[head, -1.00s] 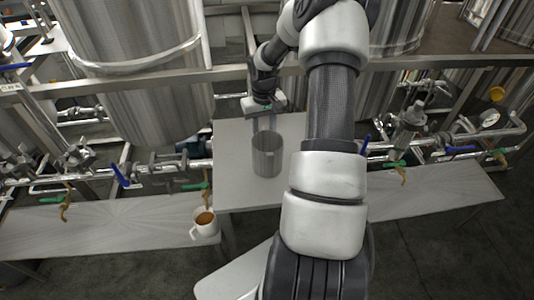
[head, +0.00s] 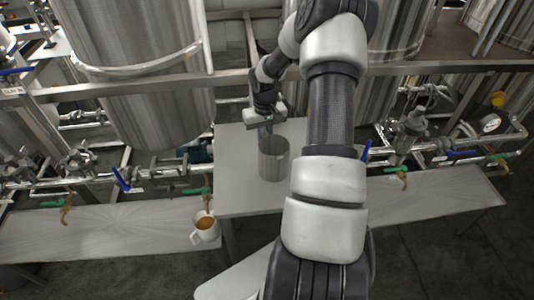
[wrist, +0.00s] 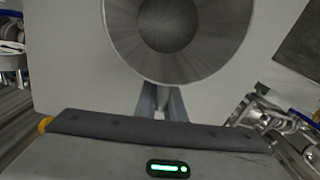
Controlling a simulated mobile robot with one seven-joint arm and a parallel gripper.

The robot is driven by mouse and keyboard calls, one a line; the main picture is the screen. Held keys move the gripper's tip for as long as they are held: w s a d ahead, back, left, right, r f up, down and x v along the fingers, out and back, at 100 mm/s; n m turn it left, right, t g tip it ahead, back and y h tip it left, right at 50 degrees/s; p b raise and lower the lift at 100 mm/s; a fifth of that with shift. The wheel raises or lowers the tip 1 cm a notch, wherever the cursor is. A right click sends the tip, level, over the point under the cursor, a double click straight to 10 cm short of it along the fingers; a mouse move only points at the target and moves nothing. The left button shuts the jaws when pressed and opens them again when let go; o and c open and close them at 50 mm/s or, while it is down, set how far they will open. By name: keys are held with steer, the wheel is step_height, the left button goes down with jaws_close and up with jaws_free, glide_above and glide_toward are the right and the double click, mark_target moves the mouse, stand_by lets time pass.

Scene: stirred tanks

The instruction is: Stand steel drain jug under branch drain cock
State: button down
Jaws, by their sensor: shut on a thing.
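The steel drain jug (head: 273,160) is a grey open-topped cylinder, upright over the pale centre table. I cannot tell whether its base touches the table. My gripper (head: 268,133) is shut on the jug's far side. In the wrist view the fingers (wrist: 160,103) meet at the edge of the jug (wrist: 185,62), whose inside looks empty. Several brass drain cocks with green handles hang from the pipes: one at far left (head: 66,207), one left of the jug (head: 206,196), and one to the right (head: 402,176). I cannot tell which is the branch drain cock.
The centre table (head: 240,200) is otherwise clear. Long low benches run left (head: 120,235) and right (head: 430,205). Pipes, blue-handled valves and a frame rail (head: 150,80) cross behind.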

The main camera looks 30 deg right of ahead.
step_height(320, 180, up, 10)
steer(key=shift+r, duration=0.1)
steer(key=s+a+r+n+p, duration=0.1)
steer(key=s+a+r+p, duration=0.1)
steer(key=a, duration=0.9)
steer(key=s+a+r+n+p, duration=0.2)
steer(key=s+a, duration=0.1)
steer(key=a, duration=0.9)
steer(key=shift+s+a+r, duration=0.15)
steer(key=shift+s+a, duration=0.15)
steer(key=shift+s, duration=0.1)
